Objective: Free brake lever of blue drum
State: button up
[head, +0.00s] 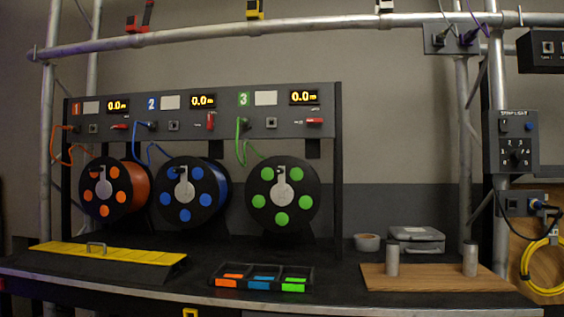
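The blue drum (192,192) hangs in the middle of three cable drums, under the panel section marked 2. A small red lever (210,121) sits on that section, below the 0.0 m display (203,101), and stands upright. The red lever of section 1 (119,126) and the red lever of section 3 (315,121) lie level. A blue cable (150,150) runs from the panel to the blue drum. The lever labels are too small to read. My gripper is not in view.
The orange drum (115,190) and the green drum (283,194) flank the blue one. On the bench stand a yellow ramp (105,253), a tray with coloured compartments (262,278) and a wooden board (437,281) with two metal cylinders. A truss pipe (290,26) crosses above.

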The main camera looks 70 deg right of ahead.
aim_at(210, 125)
jog(key=k+l+z, duration=0.15)
jog(key=l+z, duration=0.3)
jog(key=l, duration=0.15)
jog(key=l+z, duration=0.45)
jog(key=l, duration=0.2)
jog(key=l+z, duration=0.1)
jog(key=l, duration=1.15)
jog(key=k, duration=0.05)
